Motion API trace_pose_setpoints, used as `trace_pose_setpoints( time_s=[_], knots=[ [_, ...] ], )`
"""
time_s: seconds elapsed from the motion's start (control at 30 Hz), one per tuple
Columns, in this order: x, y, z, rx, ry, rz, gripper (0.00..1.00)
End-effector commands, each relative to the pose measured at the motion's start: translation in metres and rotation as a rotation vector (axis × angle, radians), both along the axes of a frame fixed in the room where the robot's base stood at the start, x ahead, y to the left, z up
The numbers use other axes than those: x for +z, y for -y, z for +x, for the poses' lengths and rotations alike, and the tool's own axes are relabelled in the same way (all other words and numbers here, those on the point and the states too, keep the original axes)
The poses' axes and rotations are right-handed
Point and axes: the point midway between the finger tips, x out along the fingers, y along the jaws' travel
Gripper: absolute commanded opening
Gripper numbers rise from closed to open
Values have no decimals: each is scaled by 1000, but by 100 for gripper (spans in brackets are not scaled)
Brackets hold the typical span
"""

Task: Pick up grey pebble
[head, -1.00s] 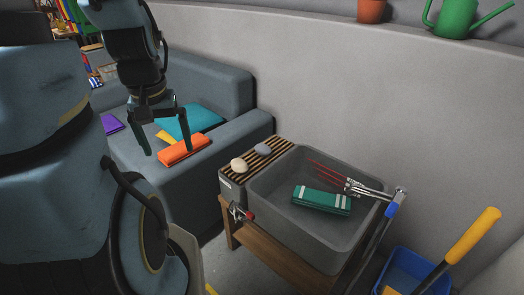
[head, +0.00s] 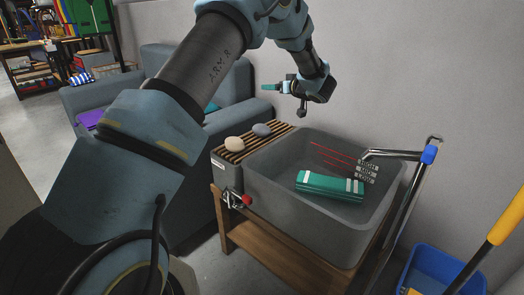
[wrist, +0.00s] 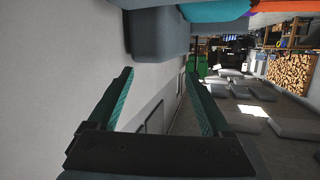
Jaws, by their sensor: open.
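The grey pebble (head: 261,130) lies on the slatted wooden strip at the back left end of the grey sink, in the head view. A cream pebble (head: 234,144) lies on the same strip, nearer the front left. My gripper (head: 282,98) is open and empty. It is raised in front of the wall, above and a little right of the grey pebble in the picture. The wrist view shows its two teal fingers (wrist: 159,74) spread apart with nothing between them. Neither pebble shows in the wrist view.
A sofa (head: 215,130) is to the left, a blue bucket (head: 440,270) at lower right. The pale wall is close behind.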

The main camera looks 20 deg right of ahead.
Motion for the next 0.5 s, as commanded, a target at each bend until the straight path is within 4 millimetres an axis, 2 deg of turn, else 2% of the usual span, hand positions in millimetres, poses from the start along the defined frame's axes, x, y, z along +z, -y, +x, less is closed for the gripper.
trace_pose_setpoints(
  time_s=[0.03, 0.1, 0.2, 0.33, 0.5],
  knots=[
    [-45, 15, -15, 65, -12, 33, 83],
    [-75, 23, -37, 162, -38, 85, 83],
    [-107, 30, -67, 265, -87, 150, 83],
    [-126, 33, -89, 336, -131, 199, 83],
    [-130, 26, -85, 353, -141, 210, 83]
  ],
)
